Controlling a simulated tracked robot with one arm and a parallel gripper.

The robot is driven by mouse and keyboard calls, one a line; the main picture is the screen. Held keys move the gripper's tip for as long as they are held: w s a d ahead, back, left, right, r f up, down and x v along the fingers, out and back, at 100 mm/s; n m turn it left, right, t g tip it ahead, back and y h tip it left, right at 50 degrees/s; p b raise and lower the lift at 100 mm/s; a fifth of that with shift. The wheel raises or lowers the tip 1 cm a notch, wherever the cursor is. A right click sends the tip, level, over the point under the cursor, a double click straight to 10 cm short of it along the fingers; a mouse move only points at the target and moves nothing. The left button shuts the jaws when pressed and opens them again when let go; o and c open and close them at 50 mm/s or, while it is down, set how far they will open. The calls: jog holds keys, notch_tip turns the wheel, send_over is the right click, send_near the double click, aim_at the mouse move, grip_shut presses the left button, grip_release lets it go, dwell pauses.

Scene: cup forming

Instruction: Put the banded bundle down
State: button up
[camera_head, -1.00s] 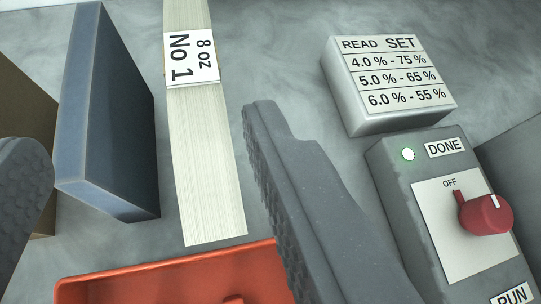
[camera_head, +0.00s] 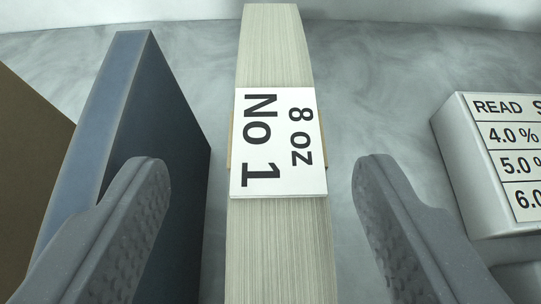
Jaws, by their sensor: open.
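The banded bundle (camera_head: 279,250) is a long stack of pale sheets running away from me down the middle of the view. A white label (camera_head: 279,143) reading "8 oz No 1" lies across it, with a bit of tan band showing at its left edge. My gripper (camera_head: 260,180) is open, one finger on each side of the bundle, with visible gaps to it. The bundle's near end is cut off by the bottom of the picture.
A dark blue upright block (camera_head: 150,150) stands close left of the bundle, behind my left finger. A brown panel (camera_head: 25,150) is at the far left. A grey block with a READ/SET table (camera_head: 480,190) stands at right. Grey surface lies between.

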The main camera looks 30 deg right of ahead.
aim_at(275, 156)
jog(key=shift+d+x, duration=0.25)
jog(key=shift+x, duration=2.3)
jog(key=shift+s, duration=0.15)
grip_shut()
